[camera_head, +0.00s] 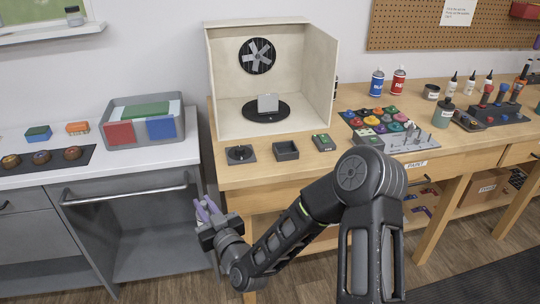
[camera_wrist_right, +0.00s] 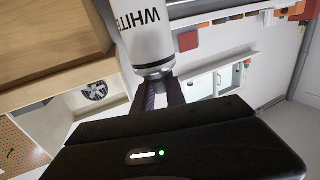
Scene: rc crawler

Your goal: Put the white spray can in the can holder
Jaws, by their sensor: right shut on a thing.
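The white spray can (camera_wrist_right: 146,35), with "WHITE" printed on its side, is in the right wrist view, partly cut off by the top edge. My right gripper (camera_wrist_right: 160,92) is shut on it near one end. In the head view my right gripper (camera_head: 205,212) is off the front left corner of the wooden workbench, and I cannot clearly make out the can there. My left gripper is not in view.
A spray booth (camera_head: 222,90) with a turntable (camera_head: 258,115) stands behind. Blue (camera_head: 377,83) and red cans (camera_head: 398,82) stand at the back. Paint pots (camera_head: 385,120) lie right.

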